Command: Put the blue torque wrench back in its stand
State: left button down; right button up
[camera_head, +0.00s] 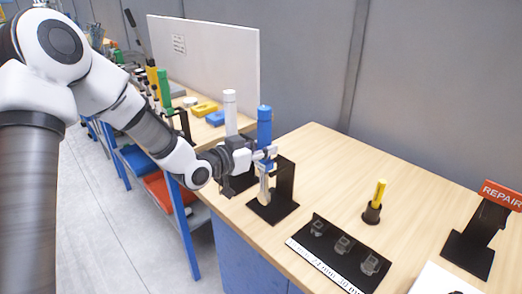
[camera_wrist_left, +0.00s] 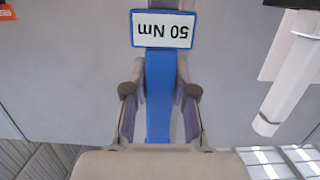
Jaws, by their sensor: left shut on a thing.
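The blue torque wrench (camera_head: 264,125) is held upright, with its blue handle at the top. My left gripper (camera_head: 266,154) is shut on it below the thick part of the handle. In the left wrist view the blue shaft (camera_wrist_left: 158,95) runs between the fingers, below an upside-down "50 Nm" label (camera_wrist_left: 162,29). A black stand (camera_head: 285,182) with a flat base and an upright post is right beside the wrench's lower part. The lower end is over the base; I cannot tell whether it touches the stand. My right gripper is not in view.
A white-handled wrench (camera_head: 230,108) stands close behind, left of the blue one. A black tray with clear pieces (camera_head: 318,228), a yellow tool in a holder (camera_head: 378,193) and a red "REPAIR" sign (camera_head: 502,195) are to the right. The table's back middle is clear.

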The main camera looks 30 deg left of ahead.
pick_arm(q)
jog(key=shift+r+x, duration=0.15)
jog(key=shift+x, duration=0.55)
jog(key=shift+r+x, duration=0.1)
jog(key=shift+x, duration=0.6)
jog(key=shift+r, duration=0.15)
jog(key=shift+f+b, duration=0.75)
jog(key=shift+f, duration=0.1)
dwell(0.7)
jog(key=c, duration=0.9)
grip_release()
jog(key=shift+s, duration=0.1)
jog(key=shift+o, duration=0.2)
jog(key=shift+f, duration=0.1)
jog(key=shift+s, duration=0.1)
